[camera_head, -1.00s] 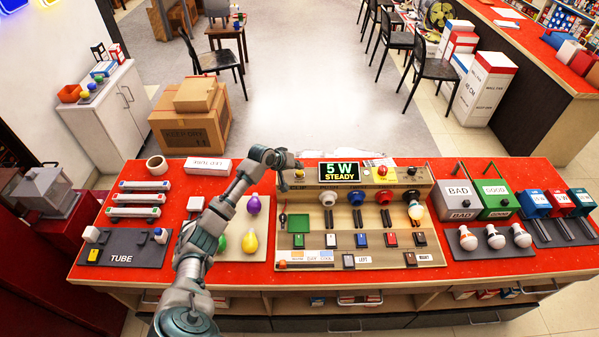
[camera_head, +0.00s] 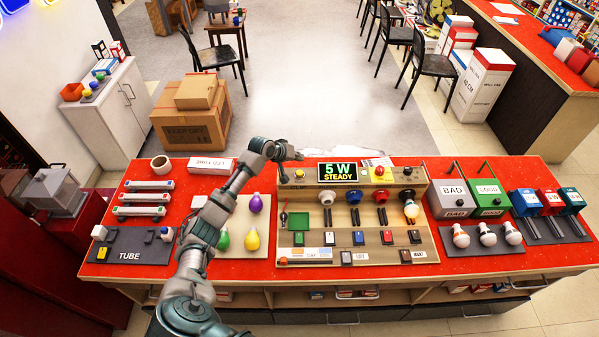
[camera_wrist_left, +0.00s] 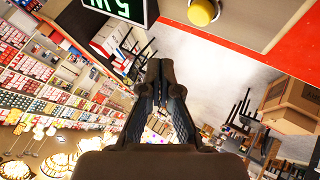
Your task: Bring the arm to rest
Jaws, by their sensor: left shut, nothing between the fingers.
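My left arm reaches up from the bottom of the head view, over the red counter (camera_head: 350,270). My left gripper (camera_head: 297,156) is at the back edge of the counter, just above and behind the yellow button (camera_head: 299,174) at the left end of the test board (camera_head: 436,240). The left wrist view shows its two fingers (camera_wrist_left: 160,66) shut, with nothing between them. That view also shows the yellow button (camera_wrist_left: 202,12) and part of the display (camera_wrist_left: 122,8) at its top, apart from the fingers. My right gripper is in neither view.
The display (camera_head: 338,172) reads "5 W STEADY". A lit bulb (camera_head: 410,210) sits at the board's right. Coloured bulbs (camera_head: 252,239) lie beside my forearm. BAD (camera_head: 452,199) and GOOD (camera_head: 488,197) bins stand at right.

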